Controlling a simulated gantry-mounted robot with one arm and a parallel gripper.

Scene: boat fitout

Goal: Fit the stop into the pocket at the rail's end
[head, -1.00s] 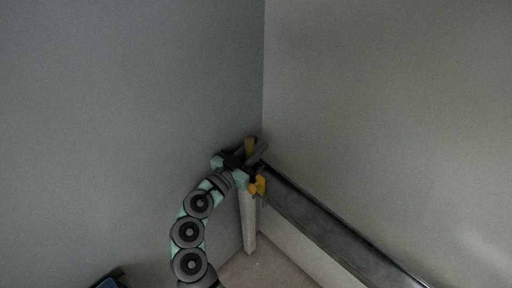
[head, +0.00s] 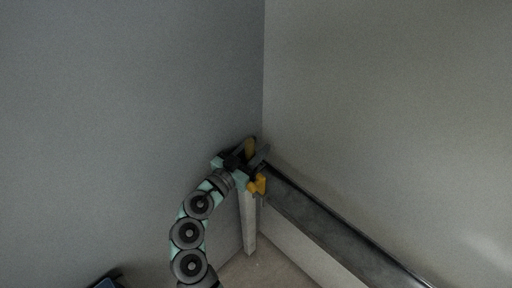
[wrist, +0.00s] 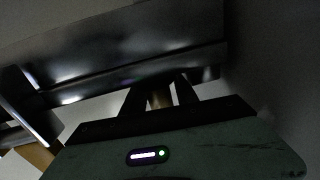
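The rail (head: 340,237) is a long dark bar along the right wall, running from the corner to the lower right. It shows as a broad dark band in the wrist view (wrist: 120,50). My gripper (head: 256,163) is at the rail's corner end. A short grey piece (head: 263,154) shows at the gripper; I cannot tell whether it is the stop or a finger. In the wrist view, my two dark fingers (wrist: 160,92) stand apart, with a small tan patch (wrist: 157,101) between them. Shadow hides the fingertips. I cannot make out the pocket.
Two walls meet just behind the gripper, leaving little room there. A pale post (head: 248,222) stands below the rail's end. A dark object (head: 110,281) is at the lower left edge.

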